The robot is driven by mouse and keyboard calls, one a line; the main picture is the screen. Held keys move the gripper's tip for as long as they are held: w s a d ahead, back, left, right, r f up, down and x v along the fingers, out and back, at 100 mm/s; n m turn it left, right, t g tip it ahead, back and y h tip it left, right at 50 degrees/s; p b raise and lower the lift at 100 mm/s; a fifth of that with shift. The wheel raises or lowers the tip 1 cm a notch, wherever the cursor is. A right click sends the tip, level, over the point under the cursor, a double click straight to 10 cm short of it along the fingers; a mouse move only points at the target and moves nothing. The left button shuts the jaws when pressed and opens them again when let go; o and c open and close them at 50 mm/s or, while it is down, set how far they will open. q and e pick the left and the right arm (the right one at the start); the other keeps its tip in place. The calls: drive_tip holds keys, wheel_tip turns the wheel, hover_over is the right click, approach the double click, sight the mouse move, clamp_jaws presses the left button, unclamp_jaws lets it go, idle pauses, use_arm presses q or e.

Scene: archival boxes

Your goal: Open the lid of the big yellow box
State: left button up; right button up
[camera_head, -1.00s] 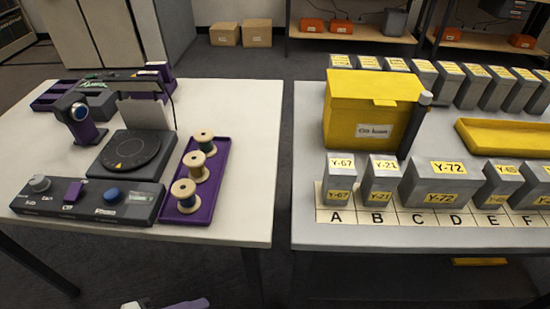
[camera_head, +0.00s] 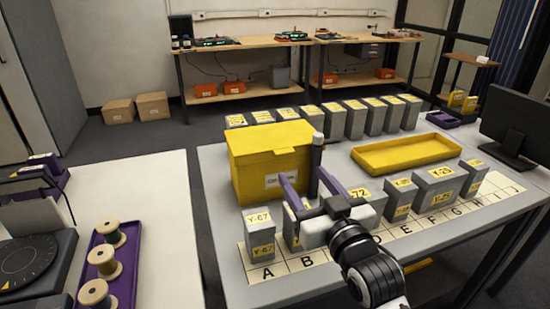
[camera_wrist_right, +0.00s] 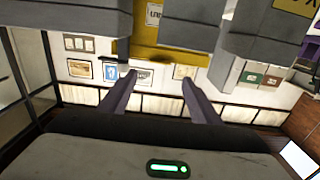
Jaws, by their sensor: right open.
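The big yellow box (camera_head: 262,170) stands at the back left of the right-hand table in the head view. Its lid (camera_head: 270,139) is shut, with a small tab on the front edge and a white label below. A dark grey post stands at its right front corner. My right gripper (camera_head: 306,184) is open and empty in front of the box, above the row of grey boxes. In the right wrist view its two fingers (camera_wrist_right: 160,88) are spread apart, with part of the yellow box (camera_wrist_right: 160,50) beyond them. My left gripper is out of view.
Grey labelled boxes (camera_head: 260,233) stand on a lettered strip (camera_head: 322,258) along the front, close around my right gripper. More grey boxes (camera_head: 334,121) line the back. A shallow yellow tray (camera_head: 408,163) lies to the right. A monitor (camera_head: 515,120) stands far right.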

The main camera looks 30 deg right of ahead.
sight(286, 153)
drive_tip(key=x, duration=1)
drive_tip(key=shift+a, duration=0.1)
drive_tip(key=shift+c, duration=0.5)
clamp_jaws()
